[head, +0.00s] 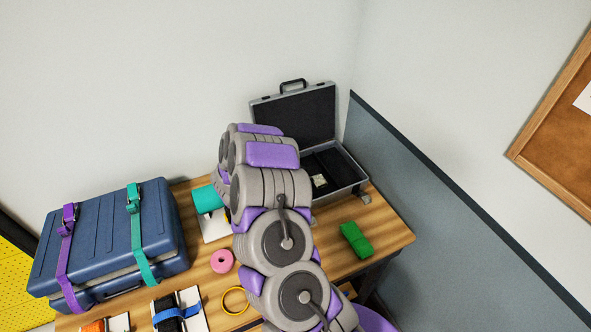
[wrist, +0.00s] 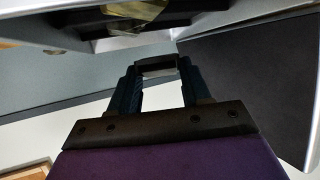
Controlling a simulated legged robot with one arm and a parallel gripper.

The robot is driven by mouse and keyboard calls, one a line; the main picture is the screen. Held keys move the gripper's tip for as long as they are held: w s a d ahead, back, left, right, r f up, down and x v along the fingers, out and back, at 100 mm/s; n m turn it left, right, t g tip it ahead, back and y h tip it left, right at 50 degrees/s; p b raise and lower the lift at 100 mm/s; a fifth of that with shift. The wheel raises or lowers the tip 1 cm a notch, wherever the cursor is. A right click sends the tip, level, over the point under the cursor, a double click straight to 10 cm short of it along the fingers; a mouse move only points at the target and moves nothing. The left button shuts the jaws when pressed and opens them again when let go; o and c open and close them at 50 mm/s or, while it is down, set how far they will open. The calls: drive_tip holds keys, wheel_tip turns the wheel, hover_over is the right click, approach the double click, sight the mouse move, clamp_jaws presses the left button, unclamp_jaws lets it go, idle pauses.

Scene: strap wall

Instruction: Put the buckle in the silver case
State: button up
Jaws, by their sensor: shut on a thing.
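The silver case (head: 360,186) stands open at the back right of the table, its dark-lined lid (head: 300,115) raised against the wall. In the wrist view its silver rim (wrist: 70,38) crosses the top and the dark lid lining (wrist: 255,75) fills the right. My gripper (wrist: 158,75) is shut on the buckle (wrist: 157,66), a small dark grey frame between the fingertips. The buckle is close to the case rim; I cannot tell its exact height over it. In the head view my arm hides the gripper and the buckle.
A pale square item (head: 319,181) lies inside the case. A green folded strap (head: 356,239), pink roll (head: 222,261), yellow ring (head: 235,300) and teal roll (head: 207,199) lie on the table (head: 385,240). A strapped blue suitcase (head: 105,240) stands left. A grey-blue partition borders the right.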

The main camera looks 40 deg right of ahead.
drive_tip(key=w+d, duration=0.1)
drive_tip(key=d, duration=0.1)
drive_tip(key=w+d, duration=0.2)
drive_tip(key=w+d+f, duration=0.1)
drive_tip(key=d, duration=0.1)
drive_tip(key=shift+w+b, duration=0.35)
drive_tip(key=shift+w, duration=0.05)
drive_tip(key=f, duration=0.1)
drive_tip(key=f+b, duration=0.1)
drive_tip(key=shift+a+f, duration=0.2)
drive_tip(key=shift+f, duration=0.5)
drive_tip(key=shift+r, duration=0.1)
drive_tip(key=shift+d, duration=0.1)
drive_tip(key=o, duration=1.1)
drive_tip(key=shift+f, duration=0.25)
drive_tip(key=shift+r, duration=0.15)
